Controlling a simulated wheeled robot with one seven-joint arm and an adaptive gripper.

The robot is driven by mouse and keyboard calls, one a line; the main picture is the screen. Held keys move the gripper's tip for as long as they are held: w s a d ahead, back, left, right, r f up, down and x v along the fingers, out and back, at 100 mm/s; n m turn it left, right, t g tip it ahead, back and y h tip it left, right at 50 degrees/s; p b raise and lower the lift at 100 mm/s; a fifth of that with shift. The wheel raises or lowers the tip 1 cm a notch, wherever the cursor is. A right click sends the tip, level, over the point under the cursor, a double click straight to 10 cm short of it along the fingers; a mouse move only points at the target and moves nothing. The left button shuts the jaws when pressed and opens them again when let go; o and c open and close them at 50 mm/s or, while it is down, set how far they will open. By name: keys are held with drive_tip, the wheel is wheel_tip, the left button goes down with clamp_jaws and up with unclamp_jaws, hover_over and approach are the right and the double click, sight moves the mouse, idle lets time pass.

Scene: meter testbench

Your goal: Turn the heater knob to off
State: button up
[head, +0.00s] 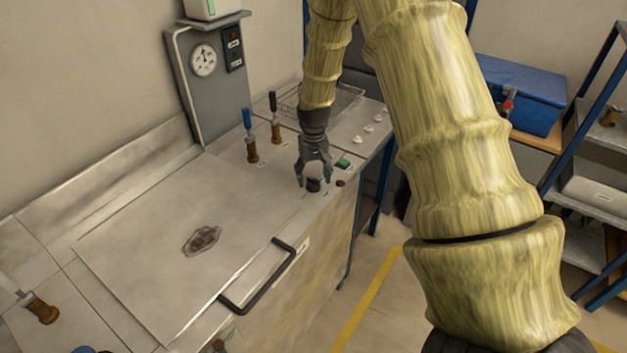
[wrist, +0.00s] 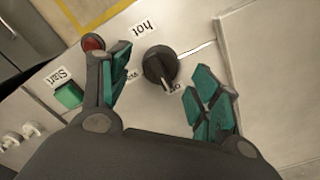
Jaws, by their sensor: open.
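The heater knob (wrist: 160,64) is a round black knob with a pale pointer line, on the bench's control panel. In the wrist view its pointer aims down and slightly right, beside a partly hidden label (wrist: 176,88) starting with "o". A "hot" label (wrist: 144,27) lies above it, and another label between the left finger and the knob is partly covered. My gripper (wrist: 160,78) is open, with a teal-padded finger on each side of the knob and gaps visible. In the head view my gripper (head: 314,181) is directly over the knob (head: 313,186).
A green start button (wrist: 69,95) and a red button (wrist: 93,43) lie left of the knob in the wrist view. A large lid (head: 150,240) with a black handle (head: 262,283) and two upright valve levers (head: 250,140) stand near the gripper.

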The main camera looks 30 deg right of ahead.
sight(313, 179)
wheel_tip(313, 179, up, 10)
drive_tip(key=shift+f, duration=0.2)
idle(0.7)
